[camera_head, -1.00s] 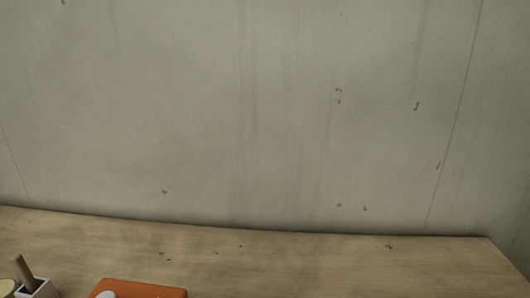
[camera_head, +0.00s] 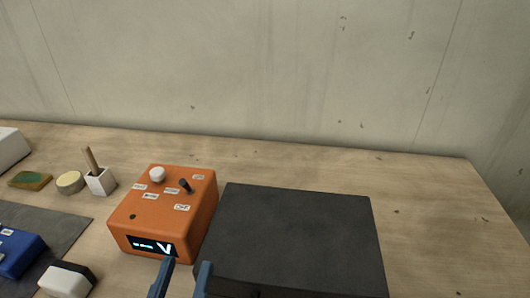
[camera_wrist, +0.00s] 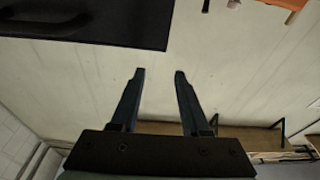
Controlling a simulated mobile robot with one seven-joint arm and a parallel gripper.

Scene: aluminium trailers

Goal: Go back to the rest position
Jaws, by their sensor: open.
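My gripper (camera_head: 183,280) shows at the bottom edge of the head view, with two dark blue fingers apart. It is in front of an orange box (camera_head: 183,205) with a small display, a white knob and a black switch. In the wrist view my gripper (camera_wrist: 160,73) is open, with nothing between its fingers. The wrist view shows a black slab with a handle (camera_wrist: 105,22) at upper left and part of an orange thing (camera_wrist: 285,4) at upper right.
A dark slab (camera_head: 300,235) lies right of the orange box. At left are a blue box (camera_head: 18,252), a black and white block (camera_head: 67,279), a white holder with a stick (camera_head: 99,180), a round yellowish thing (camera_head: 69,182) and a sponge (camera_head: 30,180). The table's right side is clear.

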